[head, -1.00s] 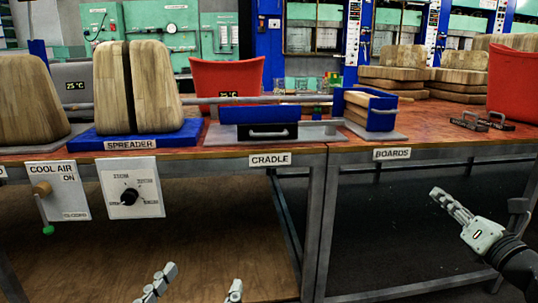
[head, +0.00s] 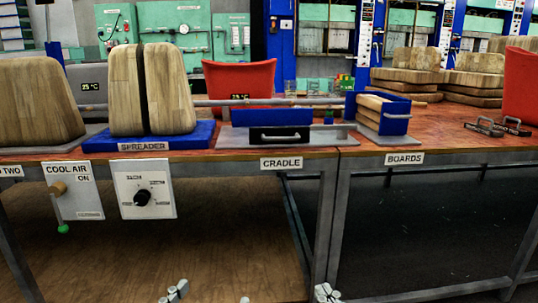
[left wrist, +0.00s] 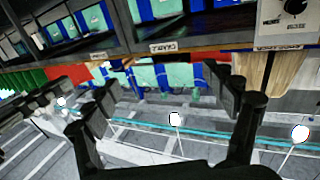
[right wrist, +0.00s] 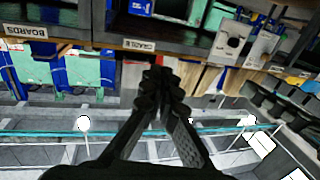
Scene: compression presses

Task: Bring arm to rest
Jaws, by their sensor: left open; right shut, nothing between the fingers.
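My right gripper (head: 327,293) shows only its tip at the bottom edge of the head view, below and in front of the bench. In the right wrist view its black fingers (right wrist: 160,80) are together with nothing between them. My left gripper (head: 209,295) also shows only its fingertips at the bottom edge, to the left of the right one. In the left wrist view its fingers (left wrist: 172,108) are spread wide and empty. Both arms are mostly out of the head view.
The bench carries the blue spreader (head: 100,145) with wooden blocks, the cradle (head: 235,141), a blue board holder (head: 391,126), a red bin (head: 240,80) and dark handled clamps (head: 484,127). A cool air lever panel (head: 72,190) and dial panel (head: 144,195) hang in front.

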